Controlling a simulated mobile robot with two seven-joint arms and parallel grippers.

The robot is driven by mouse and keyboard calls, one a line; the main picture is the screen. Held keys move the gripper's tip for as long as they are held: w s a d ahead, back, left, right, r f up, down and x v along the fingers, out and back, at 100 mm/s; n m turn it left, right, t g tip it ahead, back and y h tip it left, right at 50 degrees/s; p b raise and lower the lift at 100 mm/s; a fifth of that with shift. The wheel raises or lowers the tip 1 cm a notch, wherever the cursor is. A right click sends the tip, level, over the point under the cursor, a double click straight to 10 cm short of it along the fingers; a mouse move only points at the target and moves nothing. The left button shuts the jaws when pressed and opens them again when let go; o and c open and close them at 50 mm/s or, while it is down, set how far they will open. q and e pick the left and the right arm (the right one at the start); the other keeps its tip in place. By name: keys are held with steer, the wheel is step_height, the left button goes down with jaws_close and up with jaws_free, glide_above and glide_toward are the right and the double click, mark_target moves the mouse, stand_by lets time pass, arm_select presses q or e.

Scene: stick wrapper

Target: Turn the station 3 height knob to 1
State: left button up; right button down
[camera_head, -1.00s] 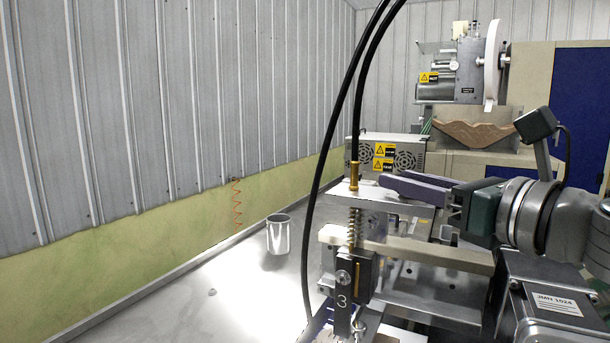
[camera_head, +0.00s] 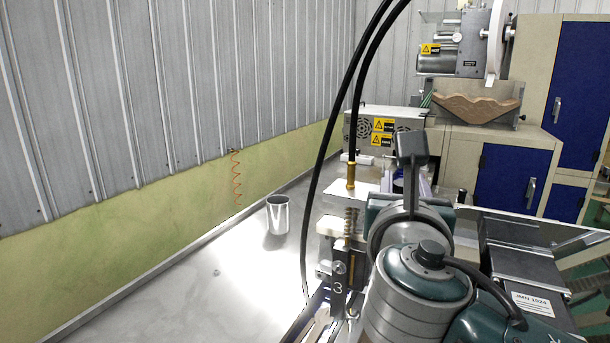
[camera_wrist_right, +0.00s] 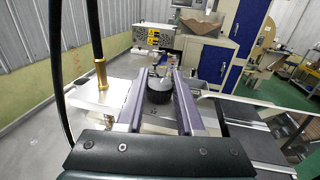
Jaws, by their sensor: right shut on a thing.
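Station 3 is the black block with a white "3" (camera_head: 338,284) below a spring and a brass fitting (camera_head: 351,174). A dark round knob (camera_wrist_right: 159,93) sits between the two purple fingers of my right gripper (camera_wrist_right: 160,76) in the right wrist view. The fingers are shut on the knob, one on each side. In the head view my right wrist hides the knob and most of the fingers. The knob's scale and setting cannot be read. My left gripper is not in view.
A black hose (camera_head: 357,100) rises from the brass fitting, close to the left of my right gripper. A grey box with warning labels (camera_head: 383,125) stands behind.

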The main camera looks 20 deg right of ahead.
steer(key=shift+a+m+g+h+b, duration=0.1)
steer(key=shift+m+g+h+b, duration=0.4)
steer(key=shift+m+g+h, duration=0.6)
steer(key=m+g+h+b, duration=0.2)
steer(key=g+b, duration=0.1)
steer(key=m+g+h+b, duration=0.2)
steer(key=m+g+b, duration=0.1)
steer(key=g+b, duration=0.1)
steer(key=shift+f+g, duration=0.2)
steer(key=shift+g, duration=0.1)
arm_select(q)
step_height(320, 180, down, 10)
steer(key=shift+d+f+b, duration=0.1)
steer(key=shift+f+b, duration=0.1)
steer(key=shift+b, duration=0.85)
arm_select(e)
steer(key=shift+r+m+g+h, duration=0.15)
steer(key=shift+m+g+h, duration=0.15)
steer(key=shift+m+g, duration=0.45)
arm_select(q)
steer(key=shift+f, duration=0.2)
arm_select(e)
steer(key=shift+r+g, duration=0.1)
steer(key=shift+g, duration=0.25)
steer(key=c, duration=0.5)
jaws_free()
steer(key=shift+c, duration=0.2)
